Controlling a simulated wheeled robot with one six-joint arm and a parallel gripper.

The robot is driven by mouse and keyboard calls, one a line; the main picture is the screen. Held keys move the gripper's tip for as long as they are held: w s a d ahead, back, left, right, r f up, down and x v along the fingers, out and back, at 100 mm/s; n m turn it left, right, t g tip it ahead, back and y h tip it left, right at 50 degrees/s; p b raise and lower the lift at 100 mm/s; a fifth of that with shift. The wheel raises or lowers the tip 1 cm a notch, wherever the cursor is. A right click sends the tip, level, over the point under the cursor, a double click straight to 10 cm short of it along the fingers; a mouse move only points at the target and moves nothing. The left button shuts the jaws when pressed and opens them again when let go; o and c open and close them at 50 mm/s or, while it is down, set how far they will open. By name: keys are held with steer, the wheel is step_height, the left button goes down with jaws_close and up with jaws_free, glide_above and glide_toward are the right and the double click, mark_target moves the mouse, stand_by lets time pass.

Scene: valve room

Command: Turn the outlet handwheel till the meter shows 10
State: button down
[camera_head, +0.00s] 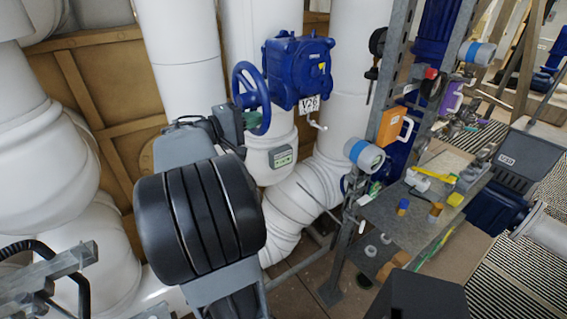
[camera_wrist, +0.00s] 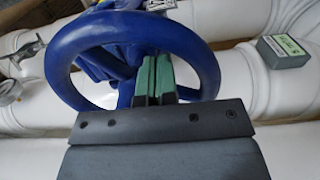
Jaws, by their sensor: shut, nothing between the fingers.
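The blue handwheel (camera_head: 238,80) is mounted on the left of a blue valve gearbox (camera_head: 297,72) labelled V26. In the wrist view the wheel rim (camera_wrist: 62,60) fills the upper middle. My gripper (camera_head: 252,119) is at the lower part of the wheel. Its green fingers (camera_wrist: 153,78) are together, with nothing between them, and overlap the near rim and the wheel opening. I cannot tell whether they touch the rim or a spoke. A small grey box with a green face (camera_head: 283,156), perhaps the meter, is on the white pipe below; it also shows in the wrist view (camera_wrist: 285,50). Its reading is too small to read.
Large white pipes (camera_head: 180,70) stand around the valve. A metal rack post (camera_head: 385,100) with round gauges (camera_head: 364,155) stands to the right. A grey shelf (camera_head: 400,215) holds small parts. A brown panel wall (camera_head: 100,80) is behind.

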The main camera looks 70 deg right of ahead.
mark_target(258, 99)
steer(key=shift+r, duration=0.15)
stand_by(0.3)
steer(key=shift+s+a+r, duration=0.3)
steer(key=shift+s+r, duration=0.15)
steer(key=shift+r, duration=0.15)
steer(key=shift+s+a+r+p, duration=0.1)
steer(key=shift+r+p, duration=0.25)
steer(key=shift+r, duration=0.65)
steer(key=shift+r+p, duration=0.4)
steer(key=shift+r, duration=0.5)
